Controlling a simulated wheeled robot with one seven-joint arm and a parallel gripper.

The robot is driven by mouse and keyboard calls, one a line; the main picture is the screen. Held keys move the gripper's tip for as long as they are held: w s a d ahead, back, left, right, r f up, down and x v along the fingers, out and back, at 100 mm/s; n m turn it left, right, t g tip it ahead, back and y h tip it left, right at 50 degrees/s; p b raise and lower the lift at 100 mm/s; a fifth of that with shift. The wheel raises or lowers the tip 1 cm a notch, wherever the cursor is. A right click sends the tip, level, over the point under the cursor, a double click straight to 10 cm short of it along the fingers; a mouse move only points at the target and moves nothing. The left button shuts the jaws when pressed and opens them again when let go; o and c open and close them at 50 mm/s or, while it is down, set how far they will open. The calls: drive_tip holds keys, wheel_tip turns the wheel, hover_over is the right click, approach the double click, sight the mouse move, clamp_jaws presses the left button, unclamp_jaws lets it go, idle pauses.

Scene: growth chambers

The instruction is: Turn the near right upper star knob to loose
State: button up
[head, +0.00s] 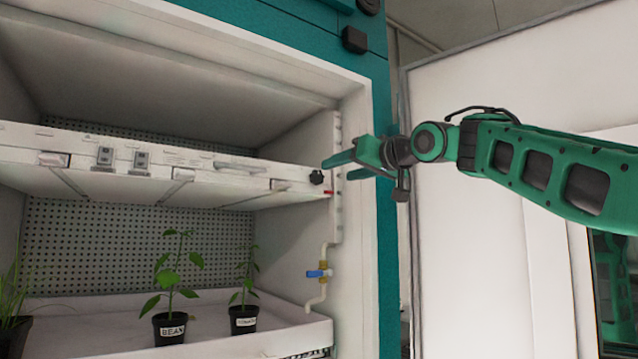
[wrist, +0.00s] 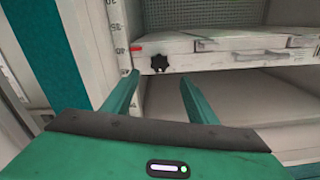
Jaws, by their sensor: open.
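The star knob (head: 316,177) is small and black. It sits at the right end of the front face of the white upper shelf unit (head: 215,184), beside the chamber's right wall. In the wrist view the knob (wrist: 159,62) shows ahead, between and beyond my two fingertips. My green gripper (head: 345,168) is just right of the knob in the head view, with its fingers apart and nothing between them. The gripper also shows in the wrist view (wrist: 158,80). I cannot tell whether a finger touches the knob; a gap seems to remain.
A height scale (wrist: 118,30) with a red marker (wrist: 136,50) runs up the wall beside the knob. Below are a pipe with a blue valve handle (head: 319,273) and potted plants, including a bean plant (head: 170,328). A white door panel (head: 480,270) stands at the right.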

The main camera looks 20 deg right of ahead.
sight(318, 177)
drive_tip(key=x, duration=0.9)
drive_tip(key=shift+f, duration=0.1)
drive_tip(key=c, duration=1.1)
drive_tip(key=shift+o, duration=0.2)
drive_tip(key=shift+a, duration=0.25)
drive_tip(key=shift+d, duration=0.15)
